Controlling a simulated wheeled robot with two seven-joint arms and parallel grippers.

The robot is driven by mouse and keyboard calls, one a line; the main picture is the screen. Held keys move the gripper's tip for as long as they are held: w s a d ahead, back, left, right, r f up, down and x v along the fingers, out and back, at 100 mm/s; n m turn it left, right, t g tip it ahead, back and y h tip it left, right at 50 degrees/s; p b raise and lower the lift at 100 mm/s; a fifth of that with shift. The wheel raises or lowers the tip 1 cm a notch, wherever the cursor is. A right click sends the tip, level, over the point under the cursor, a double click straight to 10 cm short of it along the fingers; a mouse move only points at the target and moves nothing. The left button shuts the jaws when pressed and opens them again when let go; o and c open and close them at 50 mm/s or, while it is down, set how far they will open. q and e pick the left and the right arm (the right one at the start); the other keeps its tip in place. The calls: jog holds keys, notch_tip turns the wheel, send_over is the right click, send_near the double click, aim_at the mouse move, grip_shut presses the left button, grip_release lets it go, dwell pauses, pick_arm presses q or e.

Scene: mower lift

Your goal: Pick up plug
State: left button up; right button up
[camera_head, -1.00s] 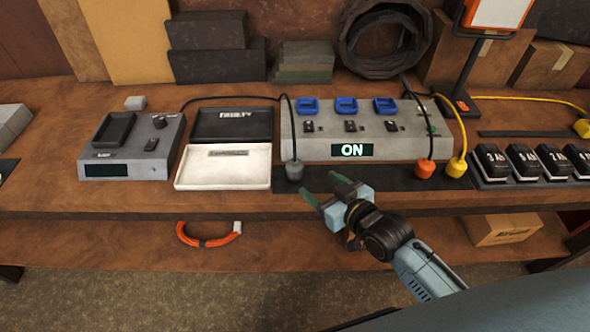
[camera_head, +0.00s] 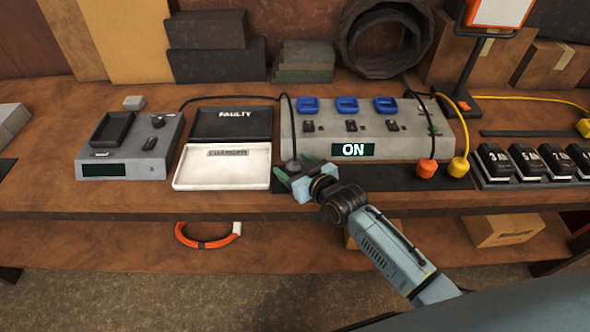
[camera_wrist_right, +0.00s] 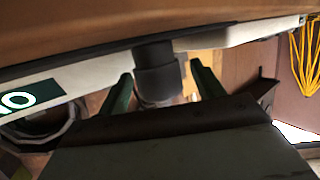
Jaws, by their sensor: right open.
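The dark grey plug (camera_head: 292,166) hangs on a black cable in front of the grey power station (camera_head: 300,146), left of its lit ON display. Its lower part is hidden by my right gripper (camera_head: 295,173). In the right wrist view the plug (camera_wrist_right: 157,75) shows between the two green fingers of the right gripper (camera_wrist_right: 163,90), with gaps on both sides. The gripper is open. An orange plug (camera_head: 426,168) and a yellow plug (camera_head: 458,167) hang farther right. My left gripper is not in view.
The black FAULTY tray (camera_head: 232,122) and white tray (camera_head: 195,179) lie left of the gripper. A grey charger (camera_head: 125,165) stands farther left, and several black batteries (camera_head: 527,160) sit right. The bench front edge is below the gripper.

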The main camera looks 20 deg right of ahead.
jog(key=shift+c, duration=0.2)
jog(key=c, duration=1.1)
jog(key=shift+o, duration=0.2)
